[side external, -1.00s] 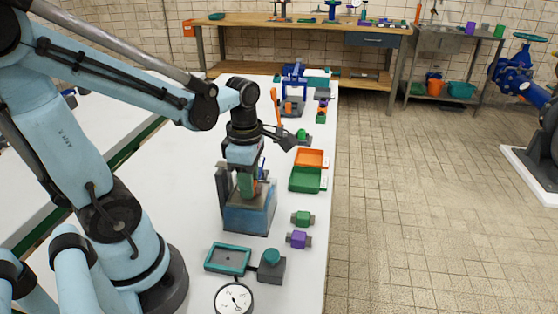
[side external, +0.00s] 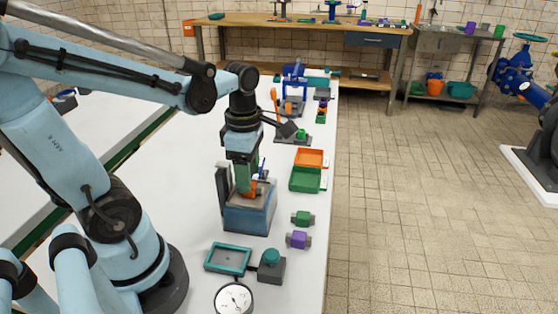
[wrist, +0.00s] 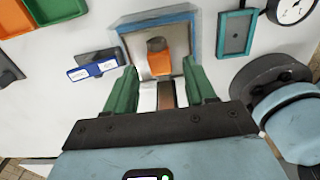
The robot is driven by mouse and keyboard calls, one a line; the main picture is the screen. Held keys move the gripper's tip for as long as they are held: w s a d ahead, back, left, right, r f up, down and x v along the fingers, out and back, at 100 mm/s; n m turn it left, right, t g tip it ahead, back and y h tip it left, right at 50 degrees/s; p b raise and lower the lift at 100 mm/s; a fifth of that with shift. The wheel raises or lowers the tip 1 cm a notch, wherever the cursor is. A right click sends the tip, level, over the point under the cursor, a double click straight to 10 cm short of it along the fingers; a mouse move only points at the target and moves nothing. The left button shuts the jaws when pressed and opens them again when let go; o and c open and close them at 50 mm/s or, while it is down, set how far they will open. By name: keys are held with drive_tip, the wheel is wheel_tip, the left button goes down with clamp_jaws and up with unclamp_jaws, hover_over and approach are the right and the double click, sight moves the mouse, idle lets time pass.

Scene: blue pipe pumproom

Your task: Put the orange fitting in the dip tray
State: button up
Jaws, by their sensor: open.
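The orange fitting (side external: 251,188) sits at the blue box (side external: 248,217), partly hidden by a green finger in the side view. In the wrist view the orange fitting (wrist: 159,62) lies within the blue-rimmed box (wrist: 200,35), ahead of my fingertips. My gripper (side external: 244,186) is over the box with its green fingers pointing down. In the wrist view my gripper (wrist: 160,72) is open, with the fingers apart on either side of the fitting's line; contact cannot be told. A shallow teal tray (side external: 228,259), apparently the dip tray, looks empty; it also shows in the wrist view (wrist: 236,33).
A grey block with a teal knob (side external: 271,266) and a dial gauge (side external: 234,298) stand near the teal tray. Green (side external: 303,218) and purple (side external: 299,240) fittings lie right of the box. Orange (side external: 311,158) and green (side external: 306,179) bins stand behind. White table is clear to the left.

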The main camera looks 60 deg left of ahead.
sight(261, 188)
wheel_tip(261, 188, up, 9)
drive_tip(key=w+d+f+m+t, duration=0.1)
drive_tip(key=d+f+m+t, duration=0.1)
drive_tip(key=m, duration=1.1)
drive_tip(key=w+d+f+m+t, duration=0.2)
drive_tip(key=m+t, duration=0.3)
drive_tip(key=m, duration=0.9)
drive_tip(key=shift+w+d+f, duration=0.2)
drive_tip(key=shift+d+f, duration=0.5)
drive_tip(key=shift+d, duration=0.05)
